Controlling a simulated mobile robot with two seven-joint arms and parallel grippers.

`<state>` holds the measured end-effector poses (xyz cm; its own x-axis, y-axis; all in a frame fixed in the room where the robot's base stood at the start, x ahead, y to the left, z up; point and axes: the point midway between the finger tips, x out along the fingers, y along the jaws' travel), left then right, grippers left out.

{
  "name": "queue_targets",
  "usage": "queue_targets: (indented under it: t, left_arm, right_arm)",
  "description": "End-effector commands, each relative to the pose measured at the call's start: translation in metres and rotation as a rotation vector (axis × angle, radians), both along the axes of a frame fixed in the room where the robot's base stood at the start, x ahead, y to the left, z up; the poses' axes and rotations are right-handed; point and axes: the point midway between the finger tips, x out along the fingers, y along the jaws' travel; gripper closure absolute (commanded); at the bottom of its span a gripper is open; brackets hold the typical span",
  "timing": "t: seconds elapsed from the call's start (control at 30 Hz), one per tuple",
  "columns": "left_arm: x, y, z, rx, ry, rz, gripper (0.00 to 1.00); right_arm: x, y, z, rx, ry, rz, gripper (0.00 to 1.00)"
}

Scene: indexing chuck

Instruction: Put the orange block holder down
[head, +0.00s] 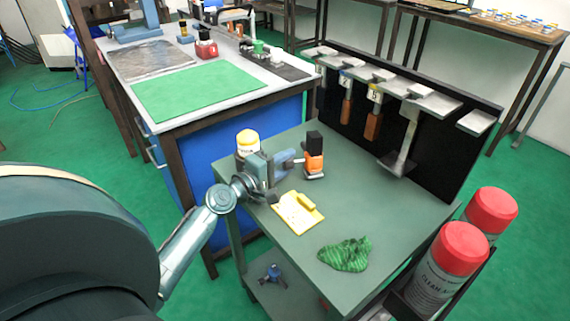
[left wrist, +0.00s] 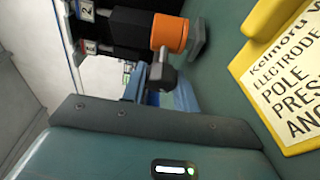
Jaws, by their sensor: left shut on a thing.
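The orange block holder (head: 314,163) has an orange body with a black block on top. It is upright over the green table (head: 385,208), at or just above its top; I cannot tell whether it touches. My left gripper (head: 300,163) reaches it from the left and is shut on it. In the left wrist view the orange holder (left wrist: 169,33) lies sideways in the picture, with its black part to the left and a grey foot to the right. My right gripper is not in view.
A yellow label plate (head: 298,213) and a green cloth (head: 345,255) lie on the table. A rack (head: 400,100) with hanging tools borders the far side. Red-capped cans (head: 460,250) stand at the right.

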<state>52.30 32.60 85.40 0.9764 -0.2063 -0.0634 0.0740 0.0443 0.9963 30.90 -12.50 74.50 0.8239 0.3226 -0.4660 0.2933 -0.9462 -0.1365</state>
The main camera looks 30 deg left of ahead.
Motion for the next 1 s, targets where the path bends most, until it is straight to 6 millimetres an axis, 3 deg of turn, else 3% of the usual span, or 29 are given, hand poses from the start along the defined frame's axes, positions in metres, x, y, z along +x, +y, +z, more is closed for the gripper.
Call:
queue_targets:
  t: [0.03, 0.57, 0.6, 0.9, 1.0]
  left_arm:
    - [-0.0022, -0.0018, -0.0142, -0.007, 0.025, -0.004, 1.00]
    - [-0.0029, -0.0047, -0.0215, -0.014, 0.030, -0.009, 1.00]
    - [-0.0029, -0.0047, -0.0215, -0.014, 0.030, -0.009, 0.69]
    - [-0.0029, -0.0049, -0.0218, -0.015, 0.030, -0.008, 0.45]
    - [-0.0029, -0.0049, -0.0218, -0.015, 0.030, -0.008, 0.45]
  right_arm:
    - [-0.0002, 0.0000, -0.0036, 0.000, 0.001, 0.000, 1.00]
    - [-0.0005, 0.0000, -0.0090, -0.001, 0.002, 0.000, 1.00]
    - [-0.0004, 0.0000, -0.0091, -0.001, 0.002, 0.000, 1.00]
    - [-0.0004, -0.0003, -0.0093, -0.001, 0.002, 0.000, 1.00]
    - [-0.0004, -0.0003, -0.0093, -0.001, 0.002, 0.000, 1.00]
